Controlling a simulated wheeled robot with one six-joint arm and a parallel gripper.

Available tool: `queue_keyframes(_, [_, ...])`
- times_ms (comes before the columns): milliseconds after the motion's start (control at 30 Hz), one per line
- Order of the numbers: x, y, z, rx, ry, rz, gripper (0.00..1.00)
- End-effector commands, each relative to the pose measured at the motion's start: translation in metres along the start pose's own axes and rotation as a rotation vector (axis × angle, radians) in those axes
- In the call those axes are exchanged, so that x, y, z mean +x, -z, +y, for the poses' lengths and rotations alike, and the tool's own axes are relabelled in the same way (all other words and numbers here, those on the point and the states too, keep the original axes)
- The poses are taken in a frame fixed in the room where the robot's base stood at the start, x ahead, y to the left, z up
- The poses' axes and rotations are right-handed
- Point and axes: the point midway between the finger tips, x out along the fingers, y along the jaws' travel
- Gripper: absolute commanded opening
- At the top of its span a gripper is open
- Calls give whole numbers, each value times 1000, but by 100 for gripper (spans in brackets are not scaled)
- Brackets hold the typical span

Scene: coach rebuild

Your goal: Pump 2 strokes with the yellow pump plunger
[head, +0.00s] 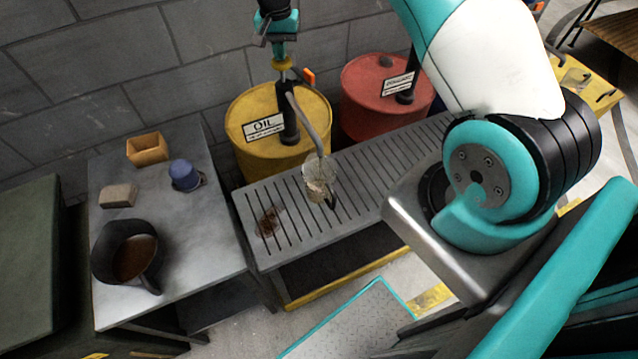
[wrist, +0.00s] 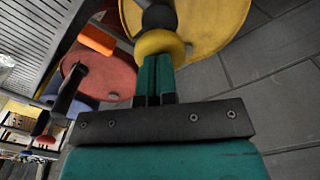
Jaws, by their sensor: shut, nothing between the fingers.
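The yellow pump plunger knob (head: 283,64) tops the dark pump (head: 289,125) on the yellow drum labelled OIL (head: 247,155). My gripper (head: 280,54) is shut and empty, pointing down directly over the knob. In the wrist view, the closed teal fingers (wrist: 155,85) end at the yellow knob (wrist: 160,47); they look touching or nearly so, and I cannot tell which. The pump's grey spout (head: 309,119) curves down to a clear jug (head: 320,177) on the slatted bench. Something brownish shows in the jug; its level is unclear.
An orange piece (head: 308,78) sticks out beside the pump. A red drum (head: 365,85) with its own pump stands to the right. A grey table (head: 185,245) at left holds a dark pan (head: 110,248), blue cup (head: 184,175) and wooden box (head: 147,149). A wall is close behind.

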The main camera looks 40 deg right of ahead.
Motion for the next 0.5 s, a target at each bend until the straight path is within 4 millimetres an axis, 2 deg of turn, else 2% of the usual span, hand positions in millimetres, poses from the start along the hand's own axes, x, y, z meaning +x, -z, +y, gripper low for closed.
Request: queue_keyframes(500, [22, -1, 0, 0, -1, -2, 0])
